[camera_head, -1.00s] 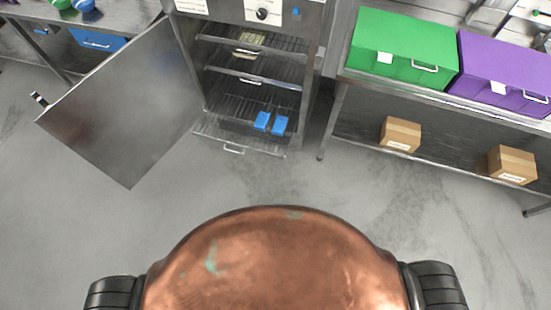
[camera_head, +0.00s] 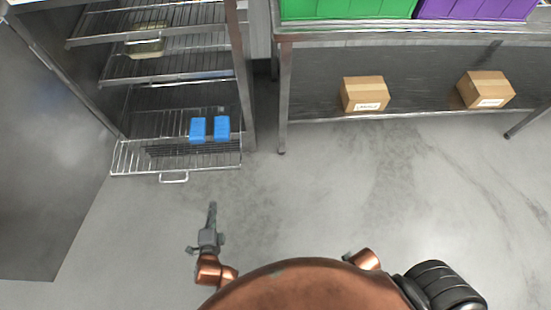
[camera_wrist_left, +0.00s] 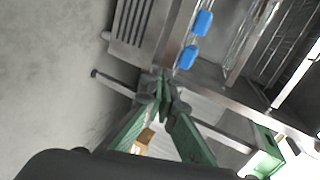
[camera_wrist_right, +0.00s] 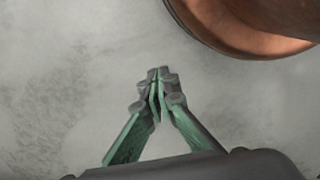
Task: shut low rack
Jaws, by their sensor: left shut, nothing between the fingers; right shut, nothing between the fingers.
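The low rack (camera_head: 125,158) is a wire shelf at the bottom of the open steel cabinet. It sticks out past the cabinet front, with a small handle (camera_head: 174,178) on its front edge. Two blue blocks (camera_head: 198,130) stand on it near the cabinet opening. My left gripper (camera_head: 212,207) is shut and empty in front of the rack, apart from the handle. The left wrist view shows its closed fingertips (camera_wrist_left: 166,82) with the blue blocks beyond. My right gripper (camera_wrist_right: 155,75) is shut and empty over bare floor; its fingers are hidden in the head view.
The cabinet door (camera_head: 50,150) stands wide open on the left. Higher racks (camera_head: 170,65) hold a pale container (camera_head: 145,42). A steel table (camera_head: 290,75) at the right has cardboard boxes (camera_head: 364,94) on its lower shelf. The floor between is clear.

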